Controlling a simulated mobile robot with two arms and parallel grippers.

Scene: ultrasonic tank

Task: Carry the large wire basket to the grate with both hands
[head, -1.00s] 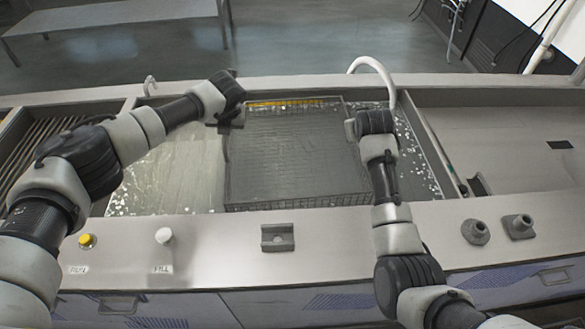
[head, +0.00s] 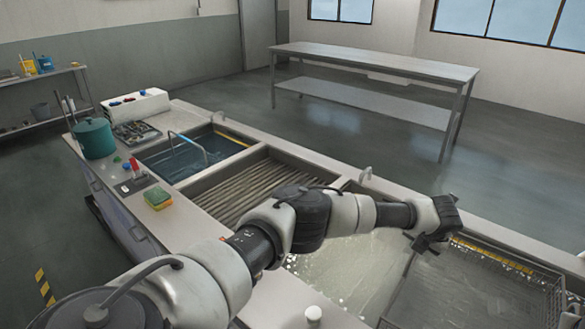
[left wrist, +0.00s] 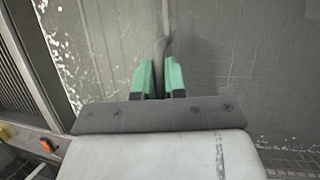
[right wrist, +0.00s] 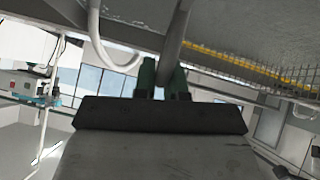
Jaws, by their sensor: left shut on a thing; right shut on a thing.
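The large wire basket (head: 480,292), a dark mesh box, is at the lower right of the head view, over the right part of the foamy tank. The picture edge cuts it off. My left gripper (head: 428,242) is at its left side; in the left wrist view, its green fingers (left wrist: 159,78) are shut on a dark bar of the basket. In the right wrist view, my right gripper (right wrist: 163,80) is shut on another basket bar; it is outside the head view. The slatted grate (head: 250,188) lies left of the tank, bare where visible, partly behind my left arm.
Foamy water (head: 350,262) fills the tank between grate and basket. A tap (head: 366,174) stands on the far rim. Beyond the grate are a blue water basin (head: 185,158), a sponge (head: 158,199) and a teal pot (head: 95,138).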

